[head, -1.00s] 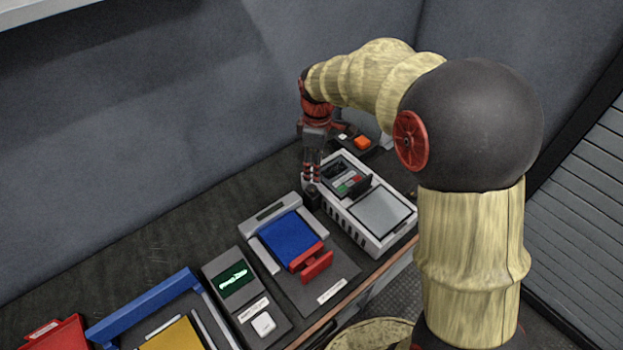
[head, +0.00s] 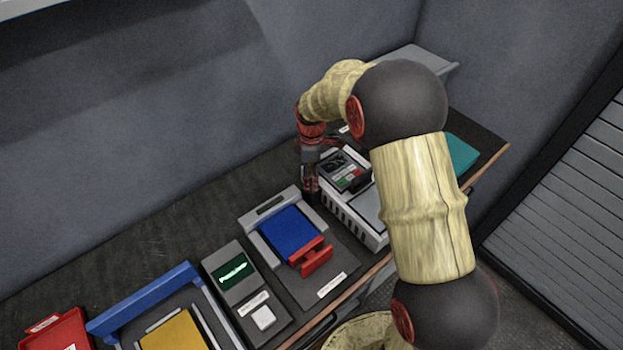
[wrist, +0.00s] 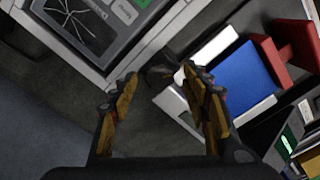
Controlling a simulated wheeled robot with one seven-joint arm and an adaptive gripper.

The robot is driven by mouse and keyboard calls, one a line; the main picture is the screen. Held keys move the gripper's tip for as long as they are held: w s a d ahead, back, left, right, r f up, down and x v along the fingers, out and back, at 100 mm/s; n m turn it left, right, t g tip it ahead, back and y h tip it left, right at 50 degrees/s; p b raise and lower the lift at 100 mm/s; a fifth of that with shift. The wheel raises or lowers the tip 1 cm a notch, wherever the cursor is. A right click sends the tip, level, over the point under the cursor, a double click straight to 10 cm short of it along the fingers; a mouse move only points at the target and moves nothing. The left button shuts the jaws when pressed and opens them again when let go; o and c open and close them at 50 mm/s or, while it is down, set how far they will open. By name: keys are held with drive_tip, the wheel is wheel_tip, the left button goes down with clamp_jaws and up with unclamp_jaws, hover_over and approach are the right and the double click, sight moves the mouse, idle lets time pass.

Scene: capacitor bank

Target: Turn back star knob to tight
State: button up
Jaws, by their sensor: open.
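The star knob is a small dark knob (wrist: 160,72) that shows in the wrist view between and just beyond my fingertips, at the corner of the grey-white instrument (wrist: 112,72). Its star shape and its setting cannot be made out. My gripper (wrist: 160,88) is open, with one finger on each side of the knob; I cannot tell if either finger touches it. In the head view my gripper (head: 311,190) points down beside the instrument (head: 348,222), and it hides most or all of the knob.
A blue block with a red handle (head: 317,258) sits on a grey plate just in front of the gripper. A box with a green display (head: 234,275), a blue-handled frame (head: 145,300) and a red tray (head: 62,332) lie to the left. The bench behind them is clear.

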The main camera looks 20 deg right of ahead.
drive_tip(key=shift+f, duration=0.15)
drive_tip(key=shift+c, duration=0.8)
drive_tip(key=c, duration=1)
